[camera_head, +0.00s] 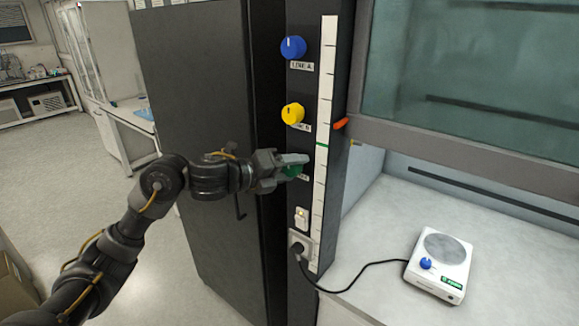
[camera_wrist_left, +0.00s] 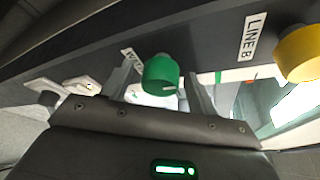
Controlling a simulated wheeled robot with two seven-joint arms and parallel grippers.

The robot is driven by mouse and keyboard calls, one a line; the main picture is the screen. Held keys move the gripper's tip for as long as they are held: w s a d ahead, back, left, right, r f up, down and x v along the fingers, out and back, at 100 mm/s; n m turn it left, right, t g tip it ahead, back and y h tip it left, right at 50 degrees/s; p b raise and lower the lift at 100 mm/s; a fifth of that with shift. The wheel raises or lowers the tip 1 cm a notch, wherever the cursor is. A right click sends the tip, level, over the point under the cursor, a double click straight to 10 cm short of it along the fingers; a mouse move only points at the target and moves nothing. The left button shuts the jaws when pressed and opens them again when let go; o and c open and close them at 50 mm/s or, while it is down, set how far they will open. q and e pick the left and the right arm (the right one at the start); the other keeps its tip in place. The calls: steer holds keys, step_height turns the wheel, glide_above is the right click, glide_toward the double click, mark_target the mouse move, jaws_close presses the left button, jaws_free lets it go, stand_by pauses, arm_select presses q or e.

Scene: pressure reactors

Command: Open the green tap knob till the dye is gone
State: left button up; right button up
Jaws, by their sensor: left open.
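The green tap knob (camera_head: 293,171) is on the dark panel below the yellow knob, partly hidden by my left gripper (camera_head: 296,164) in the head view. In the left wrist view the green knob (camera_wrist_left: 162,75) sits between the two fingers of my left gripper (camera_wrist_left: 163,88), with gaps visible on both sides. The left gripper is open around the knob. A label beside the knob is mostly hidden. My right gripper is not in view. I cannot see any dye in these frames.
A blue knob (camera_head: 293,48) and a yellow knob (camera_head: 293,113) are above on the same panel. A white scale strip (camera_head: 326,120) runs beside them. Below are a switch (camera_head: 301,217) and a plugged socket (camera_head: 298,246). A hotplate (camera_head: 440,264) stands on the bench, right.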

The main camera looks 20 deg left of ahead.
arm_select(q)
steer(key=c, duration=1)
